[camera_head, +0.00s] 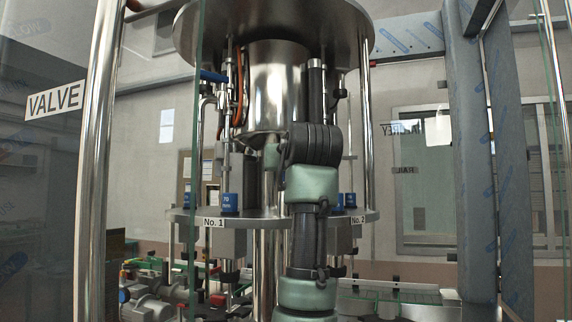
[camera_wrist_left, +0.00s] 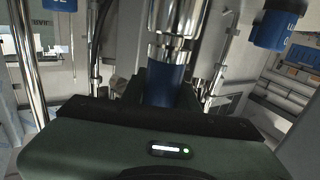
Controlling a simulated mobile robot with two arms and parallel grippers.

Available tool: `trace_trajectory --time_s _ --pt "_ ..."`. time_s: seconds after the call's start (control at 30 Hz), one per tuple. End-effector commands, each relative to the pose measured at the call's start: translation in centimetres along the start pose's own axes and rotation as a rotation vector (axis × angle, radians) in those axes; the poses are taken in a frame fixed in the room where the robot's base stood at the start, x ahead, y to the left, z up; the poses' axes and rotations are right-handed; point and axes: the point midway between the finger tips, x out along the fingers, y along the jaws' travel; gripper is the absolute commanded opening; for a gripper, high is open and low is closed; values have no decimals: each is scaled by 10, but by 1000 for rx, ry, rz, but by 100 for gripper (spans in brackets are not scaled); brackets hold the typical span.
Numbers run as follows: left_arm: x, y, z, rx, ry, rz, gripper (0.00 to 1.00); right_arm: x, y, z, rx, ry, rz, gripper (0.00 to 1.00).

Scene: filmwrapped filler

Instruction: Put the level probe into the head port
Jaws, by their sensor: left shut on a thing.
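My left gripper (camera_wrist_left: 166,95) is shut on a dark blue cylindrical piece, seemingly the level probe (camera_wrist_left: 164,86), in the left wrist view. Bright metal collars (camera_wrist_left: 174,22) stand directly above the blue part; I cannot tell whether they belong to the probe or the machine. In the head view my arm rises at the centre in front of the machine, and its wrist hides most of the gripper and the probe. The steel bowl (camera_head: 268,85) hangs under the round top plate (camera_head: 350,25). I cannot make out the head port. My right gripper is not in view.
A lower round plate (camera_head: 262,220) carries blue-capped fittings (camera_head: 230,202) at the No. 1 and No. 2 labels. Blue caps also flank the gripper in the left wrist view (camera_wrist_left: 274,29). Vertical rods (camera_head: 366,135) and an orange hose (camera_head: 239,90) stand close by. A glass panel marked VALVE (camera_head: 55,101) is at left.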

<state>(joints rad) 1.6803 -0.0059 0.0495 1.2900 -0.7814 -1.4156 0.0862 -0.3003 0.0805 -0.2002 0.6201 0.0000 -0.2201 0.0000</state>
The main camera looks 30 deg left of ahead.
Motion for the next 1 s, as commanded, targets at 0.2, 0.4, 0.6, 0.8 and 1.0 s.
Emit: trace_trajectory --time_s 0.2,0.4,0.6,0.8,1.0 --pt "0 0 1 0 1 0 55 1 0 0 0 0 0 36" --pt "0 0 2 0 -1 0 55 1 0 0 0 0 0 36" --pt "-12 1 3 -1 3 2 55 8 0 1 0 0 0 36" --pt "-47 0 4 -2 4 2 55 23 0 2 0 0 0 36" --pt "-73 0 2 -1 2 1 55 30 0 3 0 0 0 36"
